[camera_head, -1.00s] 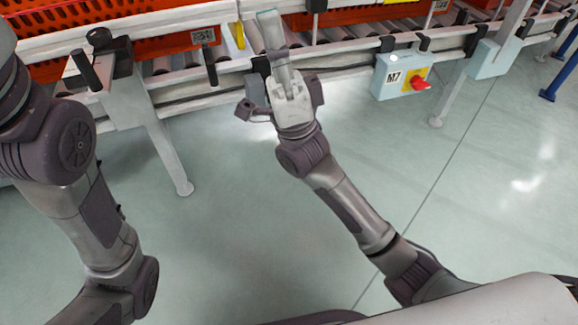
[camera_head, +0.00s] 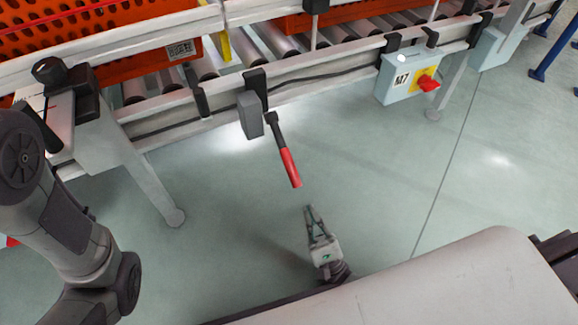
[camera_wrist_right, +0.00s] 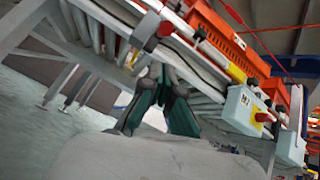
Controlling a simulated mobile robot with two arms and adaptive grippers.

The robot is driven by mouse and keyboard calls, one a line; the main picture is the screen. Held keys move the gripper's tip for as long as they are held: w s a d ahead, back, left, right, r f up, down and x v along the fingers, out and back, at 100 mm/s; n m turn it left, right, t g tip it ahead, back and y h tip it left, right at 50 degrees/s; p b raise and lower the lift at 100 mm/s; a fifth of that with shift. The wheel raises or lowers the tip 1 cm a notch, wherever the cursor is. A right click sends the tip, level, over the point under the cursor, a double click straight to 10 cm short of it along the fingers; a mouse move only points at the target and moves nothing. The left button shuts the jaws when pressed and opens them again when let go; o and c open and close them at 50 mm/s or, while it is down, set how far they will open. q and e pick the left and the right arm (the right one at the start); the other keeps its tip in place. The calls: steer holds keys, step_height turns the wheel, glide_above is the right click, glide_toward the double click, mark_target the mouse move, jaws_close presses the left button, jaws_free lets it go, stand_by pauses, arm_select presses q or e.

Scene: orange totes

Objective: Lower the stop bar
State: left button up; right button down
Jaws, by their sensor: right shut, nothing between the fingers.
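A lever with a black shaft and red grip (camera_head: 289,168) hangs from a grey box (camera_head: 250,116) on the conveyor's front rail, slanting down to the right. A yellow upright bar (camera_head: 225,45) stands among the rollers behind the rail; I cannot tell whether it is the stop bar. My right gripper (camera_head: 309,210) is shut and empty, below the red grip and apart from it in the picture. Its dark green fingers also show in the right wrist view (camera_wrist_right: 163,85). My left arm shows at the left; its gripper is out of view.
Orange totes (camera_head: 130,55) sit on the conveyor at the back left and top centre (camera_head: 350,14). A pale control box (camera_head: 398,80) marked M7 with a red switch hangs on the rail at right. Conveyor legs (camera_head: 150,180) reach the floor. The floor in front is clear.

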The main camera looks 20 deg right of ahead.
steer(key=shift+s, duration=0.1)
steer(key=shift+r, duration=0.15)
glide_toward(285, 153)
steer(key=w, duration=0.4)
steer(key=shift+w+r+b, duration=0.15)
steer(key=shift+r+b, duration=0.2)
steer(key=shift+r, duration=0.05)
